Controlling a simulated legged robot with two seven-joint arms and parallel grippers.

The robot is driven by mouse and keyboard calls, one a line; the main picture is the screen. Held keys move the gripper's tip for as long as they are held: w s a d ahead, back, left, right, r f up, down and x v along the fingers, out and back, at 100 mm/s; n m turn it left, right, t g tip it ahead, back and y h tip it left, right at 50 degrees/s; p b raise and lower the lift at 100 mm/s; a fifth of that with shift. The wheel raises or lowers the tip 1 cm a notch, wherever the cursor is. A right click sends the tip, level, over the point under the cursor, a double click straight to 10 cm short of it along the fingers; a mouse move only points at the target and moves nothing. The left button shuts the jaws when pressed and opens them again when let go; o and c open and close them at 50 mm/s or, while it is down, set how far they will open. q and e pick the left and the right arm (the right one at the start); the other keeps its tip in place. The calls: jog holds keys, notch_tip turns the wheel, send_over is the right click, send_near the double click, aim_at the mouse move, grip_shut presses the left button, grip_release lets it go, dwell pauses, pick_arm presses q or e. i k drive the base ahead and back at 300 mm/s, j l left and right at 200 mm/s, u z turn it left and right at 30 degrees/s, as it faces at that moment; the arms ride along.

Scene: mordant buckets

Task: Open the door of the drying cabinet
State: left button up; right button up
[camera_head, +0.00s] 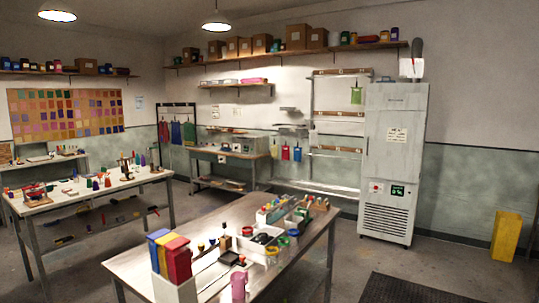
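A tall pale grey-white cabinet (394,150) stands against the back wall, right of centre, and looks like the drying cabinet. Its upper door panel looks closed, with a notice on it. A thin dark vertical line, perhaps a handle, runs along the door's left side. Below are a red-marked panel, a green panel and a vent grille. A pale box with a dark upright item stands on top. Neither of my grippers is in view.
A metal worktable (310,238) with bottles, jars and coloured boxes fills the near centre. Another table (95,192) stands at left. A dark floor mat (405,290) lies at lower right. A yellow block (506,236) stands by the right wall. Floor before the cabinet looks clear.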

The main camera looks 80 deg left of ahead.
aim_at(393, 140)
jog(key=u, duration=2.7)
